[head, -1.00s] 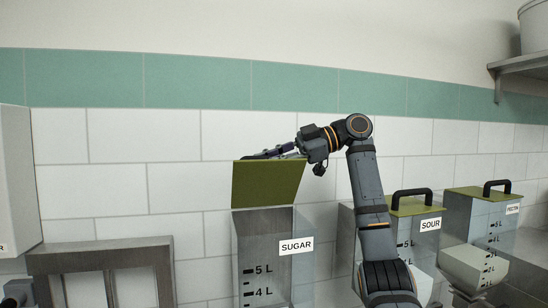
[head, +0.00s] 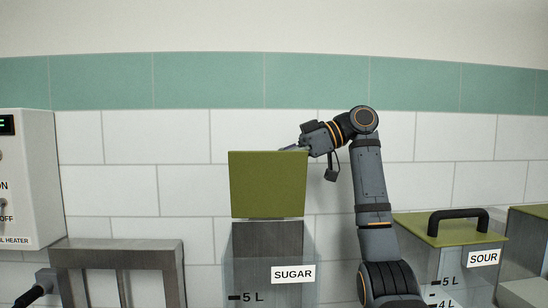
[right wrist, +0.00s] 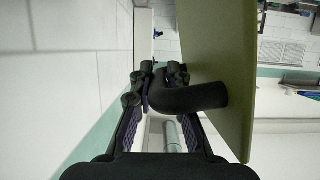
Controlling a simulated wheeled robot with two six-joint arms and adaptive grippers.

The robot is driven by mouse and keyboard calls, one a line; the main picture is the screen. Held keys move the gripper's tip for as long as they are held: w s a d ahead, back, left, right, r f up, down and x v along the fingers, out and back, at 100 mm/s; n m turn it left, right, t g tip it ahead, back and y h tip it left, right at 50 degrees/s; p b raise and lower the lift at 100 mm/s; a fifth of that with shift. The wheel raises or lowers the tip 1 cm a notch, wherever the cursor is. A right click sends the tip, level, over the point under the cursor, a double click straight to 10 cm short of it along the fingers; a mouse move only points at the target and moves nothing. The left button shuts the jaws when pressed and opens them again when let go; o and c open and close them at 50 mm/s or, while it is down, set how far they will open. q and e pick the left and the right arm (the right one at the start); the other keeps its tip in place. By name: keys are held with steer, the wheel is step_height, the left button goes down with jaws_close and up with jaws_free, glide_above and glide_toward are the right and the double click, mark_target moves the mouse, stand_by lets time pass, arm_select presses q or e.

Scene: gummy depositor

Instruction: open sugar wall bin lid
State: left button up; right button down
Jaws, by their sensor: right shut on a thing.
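The sugar bin (head: 258,272), clear with a SUGAR label (head: 293,274), stands below the middle of the head view. Its olive green lid (head: 267,184) stands upright at the back of the bin, so the bin top is uncovered. My right gripper (head: 291,148) is behind the lid's upper right, its fingers mostly hidden. In the right wrist view the gripper (right wrist: 158,80) is shut on the lid's black handle (right wrist: 190,97), with the lid panel (right wrist: 222,70) to the right. My left gripper is not in view.
The sour bin (head: 455,275), with a closed green lid (head: 450,229), stands to the right, with part of another bin beyond it. A metal frame (head: 115,255) and a white heater box (head: 28,180) are on the left. A tiled wall is behind.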

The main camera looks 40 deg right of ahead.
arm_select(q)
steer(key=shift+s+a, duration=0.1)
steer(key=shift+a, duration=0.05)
arm_select(e)
steer(key=shift+f, duration=0.15)
steer(key=c, duration=1.6)
jaws_free()
steer(key=shift+w, duration=0.1)
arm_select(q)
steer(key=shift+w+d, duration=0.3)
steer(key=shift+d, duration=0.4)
arm_select(e)
steer(key=shift+d, duration=0.1)
